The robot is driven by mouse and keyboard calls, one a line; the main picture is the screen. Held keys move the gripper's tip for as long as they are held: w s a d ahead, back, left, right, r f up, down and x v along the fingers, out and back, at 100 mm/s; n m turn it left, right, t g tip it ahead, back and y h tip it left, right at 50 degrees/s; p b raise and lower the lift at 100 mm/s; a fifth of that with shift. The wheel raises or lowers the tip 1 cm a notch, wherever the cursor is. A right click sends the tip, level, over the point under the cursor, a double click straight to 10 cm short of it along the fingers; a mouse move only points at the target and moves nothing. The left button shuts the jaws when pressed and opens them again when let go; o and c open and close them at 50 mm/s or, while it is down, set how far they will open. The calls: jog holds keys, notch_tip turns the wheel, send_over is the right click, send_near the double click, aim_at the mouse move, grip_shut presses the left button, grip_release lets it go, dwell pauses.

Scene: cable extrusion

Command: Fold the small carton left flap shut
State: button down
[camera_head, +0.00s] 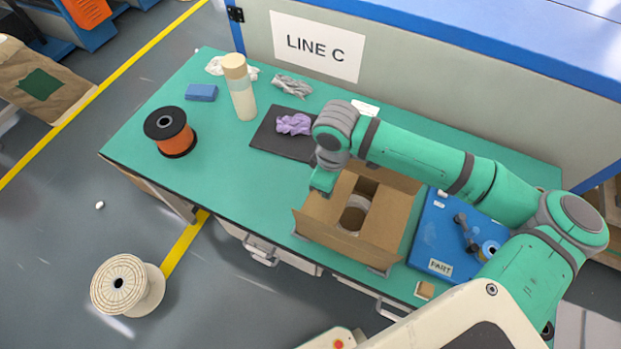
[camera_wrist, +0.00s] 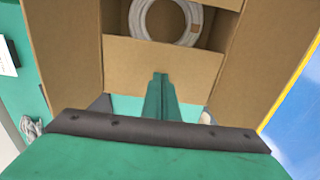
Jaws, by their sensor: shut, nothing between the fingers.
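The small open carton (camera_head: 395,238) stands on the green bench, with a coil of pale cable (camera_head: 353,217) inside. Its left flap (camera_head: 325,211) shows as a brown panel left of the opening; its exact angle is hard to tell. My gripper (camera_head: 322,186) is at the carton's back left, close to this panel; contact cannot be made out. In the wrist view my gripper's narrow fingertips (camera_wrist: 161,78) are together and empty, in front of a cardboard panel (camera_wrist: 125,60). The coil (camera_wrist: 145,18) shows beyond it, with brown panels on both sides.
A blue board (camera_head: 440,240) with parts lies right of the carton. A black mat (camera_head: 272,139) with a purple cloth (camera_head: 293,124) lies behind left. A bottle (camera_head: 240,90), blue block (camera_head: 201,92) and orange spool (camera_head: 172,133) stand farther left. The bench's front left is clear.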

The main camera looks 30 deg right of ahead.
notch_tip(320, 180, up, 8)
dwell(0.5)
jog(key=shift+r, duration=0.1)
dwell(0.4)
